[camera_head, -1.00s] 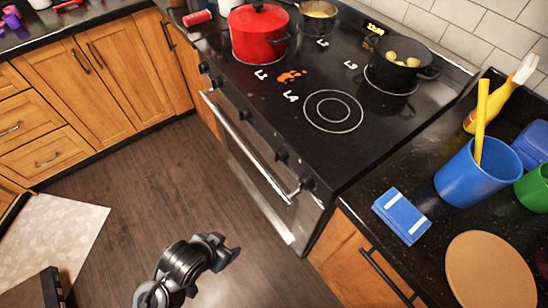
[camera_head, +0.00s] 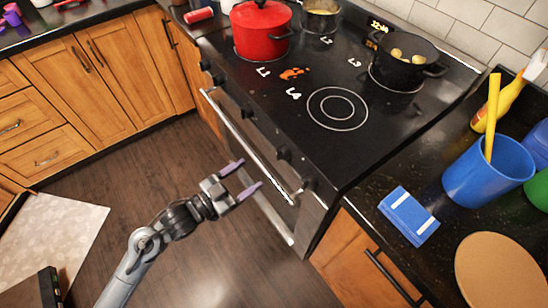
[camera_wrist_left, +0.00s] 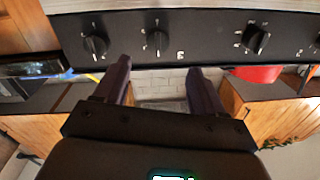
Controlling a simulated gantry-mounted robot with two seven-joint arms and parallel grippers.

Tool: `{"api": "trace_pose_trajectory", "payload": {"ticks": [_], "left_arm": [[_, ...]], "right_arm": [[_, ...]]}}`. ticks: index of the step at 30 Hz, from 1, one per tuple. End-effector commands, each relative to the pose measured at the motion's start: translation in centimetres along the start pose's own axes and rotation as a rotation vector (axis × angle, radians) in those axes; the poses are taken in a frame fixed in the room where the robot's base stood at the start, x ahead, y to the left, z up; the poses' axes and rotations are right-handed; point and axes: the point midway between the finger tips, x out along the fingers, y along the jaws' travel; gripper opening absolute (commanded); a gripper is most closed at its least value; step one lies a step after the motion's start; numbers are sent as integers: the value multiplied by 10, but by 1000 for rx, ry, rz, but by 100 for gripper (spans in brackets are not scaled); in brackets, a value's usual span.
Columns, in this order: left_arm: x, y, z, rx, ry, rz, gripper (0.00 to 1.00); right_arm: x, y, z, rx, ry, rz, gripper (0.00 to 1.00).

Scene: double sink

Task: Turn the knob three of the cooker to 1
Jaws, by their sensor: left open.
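The black cooker (camera_head: 265,95) has a front panel with a row of dark knobs. In the head view one knob (camera_head: 246,114) is mid-row, another knob (camera_head: 282,153) is nearer the right, and an end knob (camera_head: 307,183) is at the right corner. My left gripper (camera_head: 250,173) is open and empty, in front of the oven handle and apart from the knobs. In the left wrist view its fingers (camera_wrist_left: 159,66) point at the panel, below a middle knob (camera_wrist_left: 157,40). A left knob (camera_wrist_left: 96,45) and a right knob (camera_wrist_left: 256,40) flank it.
The metal oven handle (camera_head: 240,138) runs below the knobs. A red pot (camera_head: 261,30) and a black pot (camera_head: 404,62) stand on the cooktop. A blue cup (camera_head: 486,172) and blue box (camera_head: 408,215) are on the right counter. Open floor lies before the cooker.

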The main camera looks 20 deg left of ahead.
Motion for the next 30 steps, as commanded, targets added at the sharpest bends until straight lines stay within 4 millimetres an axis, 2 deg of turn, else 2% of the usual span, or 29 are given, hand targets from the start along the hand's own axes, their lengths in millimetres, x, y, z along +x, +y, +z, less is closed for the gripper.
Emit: {"api": "trace_pose_trajectory", "payload": {"ticks": [18,24,30], "left_arm": [[86,0,1,-3,2,-2,70],[99,1,0,-2,0,-1,70],[100,1,0,-2,-1,-1,70]], "right_arm": [[23,-1,7,0,0,0,0],[25,-1,8,0,1,0,0],[25,-1,8,0,1,0,0]]}}
